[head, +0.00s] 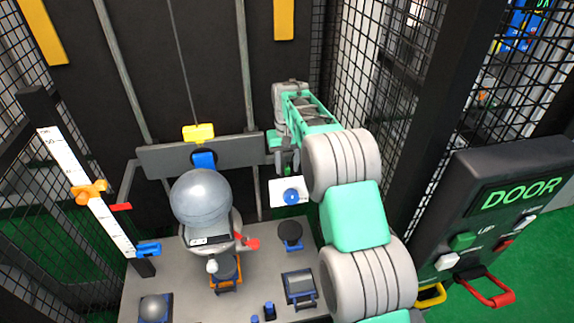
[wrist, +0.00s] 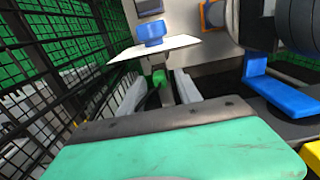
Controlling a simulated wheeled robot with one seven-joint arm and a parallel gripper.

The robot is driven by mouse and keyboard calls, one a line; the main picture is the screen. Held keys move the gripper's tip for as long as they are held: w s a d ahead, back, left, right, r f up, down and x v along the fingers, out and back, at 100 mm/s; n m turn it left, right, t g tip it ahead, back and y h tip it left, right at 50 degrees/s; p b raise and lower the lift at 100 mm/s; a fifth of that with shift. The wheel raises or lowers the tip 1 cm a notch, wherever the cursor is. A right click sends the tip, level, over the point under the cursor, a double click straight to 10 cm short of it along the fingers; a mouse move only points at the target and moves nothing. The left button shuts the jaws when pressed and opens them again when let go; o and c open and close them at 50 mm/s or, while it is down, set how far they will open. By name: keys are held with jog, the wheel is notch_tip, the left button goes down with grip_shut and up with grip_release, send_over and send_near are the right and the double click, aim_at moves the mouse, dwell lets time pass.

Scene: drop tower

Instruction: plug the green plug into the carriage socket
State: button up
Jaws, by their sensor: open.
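The small green plug (wrist: 159,77) shows in the wrist view between the two pale fingers of my gripper (wrist: 159,92). The fingers stand apart, and I cannot tell whether either touches the plug. In the head view my gripper (head: 284,160) points down at the right end of the grey carriage bar (head: 235,147), above a white plate, and mostly hides the plug. The carriage carries a yellow block (head: 198,133) and a blue latch (head: 204,160) at its middle. I cannot make out the carriage socket clearly in either view.
The white plate (head: 276,187) with a blue knob (head: 291,196) lies just below my gripper. A grey sphere (head: 201,197) stands below the latch. A scale post (head: 75,170) stands left, the DOOR panel (head: 520,195) right. Black mesh walls close the sides.

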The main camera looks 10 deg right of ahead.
notch_tip(320, 180, up, 8)
jog(key=shift+f+b, duration=0.1)
jog(key=shift+b, duration=0.5)
